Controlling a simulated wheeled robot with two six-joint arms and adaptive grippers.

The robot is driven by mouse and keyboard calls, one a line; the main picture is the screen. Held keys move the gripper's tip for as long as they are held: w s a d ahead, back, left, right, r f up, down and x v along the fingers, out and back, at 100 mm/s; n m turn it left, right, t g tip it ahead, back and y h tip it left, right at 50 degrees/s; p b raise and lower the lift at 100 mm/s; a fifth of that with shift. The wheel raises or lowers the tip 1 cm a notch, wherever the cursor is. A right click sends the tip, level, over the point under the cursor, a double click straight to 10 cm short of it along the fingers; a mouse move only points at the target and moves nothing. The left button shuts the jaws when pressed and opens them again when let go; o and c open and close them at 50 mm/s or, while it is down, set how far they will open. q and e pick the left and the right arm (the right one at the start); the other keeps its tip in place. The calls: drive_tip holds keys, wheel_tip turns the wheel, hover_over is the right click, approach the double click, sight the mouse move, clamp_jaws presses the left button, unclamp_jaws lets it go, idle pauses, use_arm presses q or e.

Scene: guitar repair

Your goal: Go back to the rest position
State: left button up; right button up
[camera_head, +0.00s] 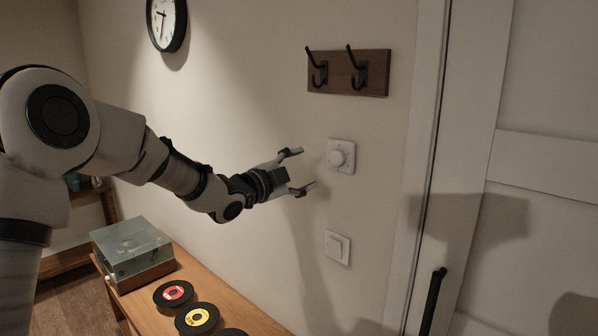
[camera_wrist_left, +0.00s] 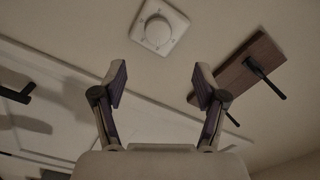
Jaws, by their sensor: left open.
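My left gripper (camera_head: 298,171) is open and empty. It is raised in front of the wall, to the left of a white round dial (camera_head: 338,157) on a square plate. In the left wrist view, the two fingers of my left gripper (camera_wrist_left: 159,88) are spread apart, and the dial (camera_wrist_left: 158,32) shows beyond them with nothing between them. My right gripper is in neither view.
A white switch (camera_head: 337,247) is below the dial. A wooden rack (camera_head: 375,72) with black hooks is above it. A door (camera_head: 540,160) with a black handle (camera_head: 433,300) is at right. A record player (camera_head: 132,250) and several records sit on a wooden cabinet (camera_head: 215,283) below my arm.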

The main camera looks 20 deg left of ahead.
use_arm(q)
drive_tip(key=shift+s+a, duration=0.15)
drive_tip(key=shift+s, duration=0.25)
drive_tip(key=shift+w+f, duration=0.1)
drive_tip(key=shift+w, duration=0.05)
